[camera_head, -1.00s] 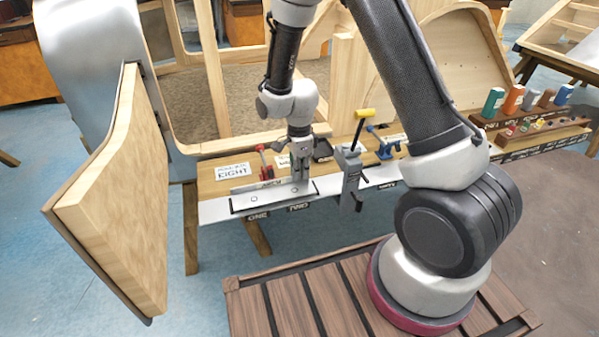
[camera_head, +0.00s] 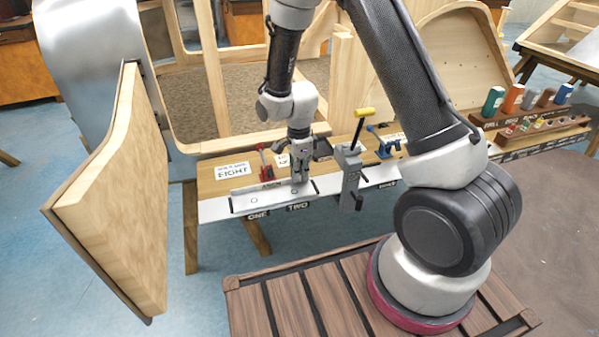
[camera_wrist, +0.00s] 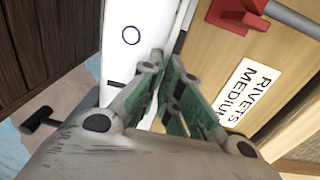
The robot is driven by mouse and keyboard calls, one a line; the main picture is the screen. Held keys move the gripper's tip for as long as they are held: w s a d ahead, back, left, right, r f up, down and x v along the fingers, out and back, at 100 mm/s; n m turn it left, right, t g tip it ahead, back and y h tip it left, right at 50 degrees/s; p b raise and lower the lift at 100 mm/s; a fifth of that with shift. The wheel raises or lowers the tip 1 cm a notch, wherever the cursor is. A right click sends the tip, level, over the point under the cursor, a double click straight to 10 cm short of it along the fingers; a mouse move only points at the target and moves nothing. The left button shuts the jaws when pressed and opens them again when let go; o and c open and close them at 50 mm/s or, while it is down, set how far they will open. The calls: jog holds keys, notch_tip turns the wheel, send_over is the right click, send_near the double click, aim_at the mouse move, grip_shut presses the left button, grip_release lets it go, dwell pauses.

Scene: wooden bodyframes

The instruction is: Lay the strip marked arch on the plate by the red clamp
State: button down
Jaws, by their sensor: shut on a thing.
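The white plate (camera_head: 272,202) with ring marks lies along the front edge of the bench, and it shows in the wrist view (camera_wrist: 123,65). The red clamp (camera_head: 264,163) stands behind it, left of my gripper; part of it shows in the wrist view (camera_wrist: 262,14). My gripper (camera_head: 299,181) points down at the plate's back edge, its green-padded fingers (camera_wrist: 165,108) shut on a thin pale strip (camera_wrist: 176,50). The strip's label is hard to read, and the fingers hide part of it. I cannot tell whether the strip touches the plate.
A grey clamp (camera_head: 350,175) with a yellow handle stands close right of my gripper. A blue clamp (camera_head: 383,145) is farther right. A label card (camera_head: 232,171) lies left of the red clamp. A wooden frame stands behind, and a large wooden panel (camera_head: 115,195) stands at left.

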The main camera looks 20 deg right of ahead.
jog(key=shift+f, duration=0.15)
jog(key=c, duration=1.6)
grip_release()
jog(key=shift+o, duration=0.2)
notch_tip(320, 180, up, 12)
jog(key=shift+w, duration=0.15)
